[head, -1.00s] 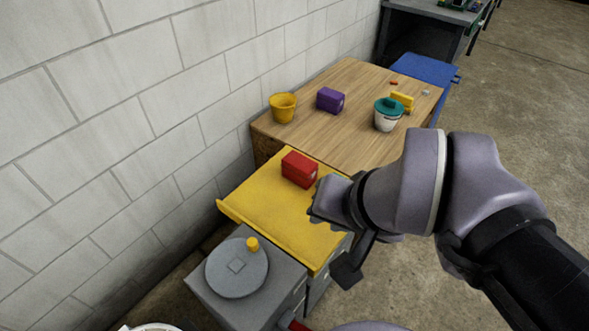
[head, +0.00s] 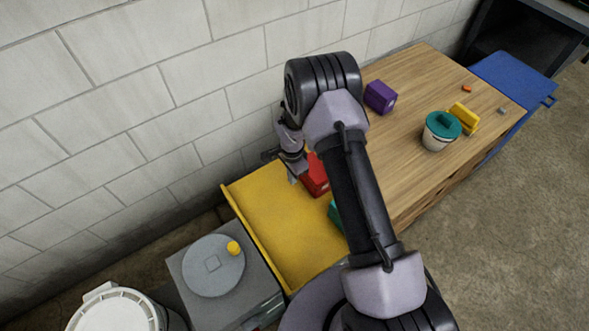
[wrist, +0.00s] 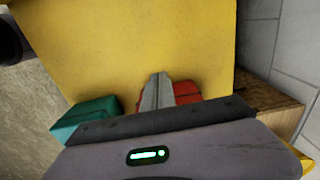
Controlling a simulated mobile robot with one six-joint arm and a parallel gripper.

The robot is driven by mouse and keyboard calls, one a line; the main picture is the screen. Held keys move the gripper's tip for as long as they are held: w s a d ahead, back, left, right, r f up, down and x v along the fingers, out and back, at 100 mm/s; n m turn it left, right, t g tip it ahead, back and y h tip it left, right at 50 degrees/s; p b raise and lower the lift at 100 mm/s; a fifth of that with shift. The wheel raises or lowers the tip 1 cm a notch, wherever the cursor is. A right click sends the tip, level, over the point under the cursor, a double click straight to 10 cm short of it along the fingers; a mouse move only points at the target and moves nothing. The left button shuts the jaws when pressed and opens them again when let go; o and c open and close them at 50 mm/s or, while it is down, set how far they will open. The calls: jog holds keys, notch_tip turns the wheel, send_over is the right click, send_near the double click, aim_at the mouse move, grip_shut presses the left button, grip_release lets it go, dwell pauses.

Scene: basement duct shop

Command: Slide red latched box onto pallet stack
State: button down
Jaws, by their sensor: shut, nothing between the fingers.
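The red latched box (head: 316,180) sits on the yellow surface (head: 283,214), near its far end by the wooden top. My arm hides part of the box. My gripper (head: 294,176) is shut and empty, low at the box's left, wall-facing side. In the wrist view, the shut fingers (wrist: 158,85) overlap the red box (wrist: 186,93); I cannot tell whether they touch it. The wooden platform (head: 428,95) adjoins the yellow surface's far end. It is the only thing in view that could be the pallet stack, though its build is partly hidden.
A teal box (head: 334,214) stands on the yellow surface, partly behind my arm. The platform holds a purple box (head: 380,96), a teal-lidded tub (head: 440,130) and a yellow item (head: 464,117). A grey cabinet (head: 250,292) stands near; the block wall (head: 150,120) runs along the left.

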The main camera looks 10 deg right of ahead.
notch_tip(320, 180, down, 6)
jog(key=shift+f+b, duration=0.1)
jog(key=shift+b, duration=0.8)
jog(key=d, duration=0.1)
jog(key=w+d, duration=0.1)
jog(key=d, duration=0.1)
jog(key=shift+w+d+r+b, duration=0.2)
jog(key=shift+b, duration=0.15)
jog(key=shift+w+d+r, duration=0.1)
jog(key=shift+d, duration=0.1)
jog(key=shift+d, duration=0.1)
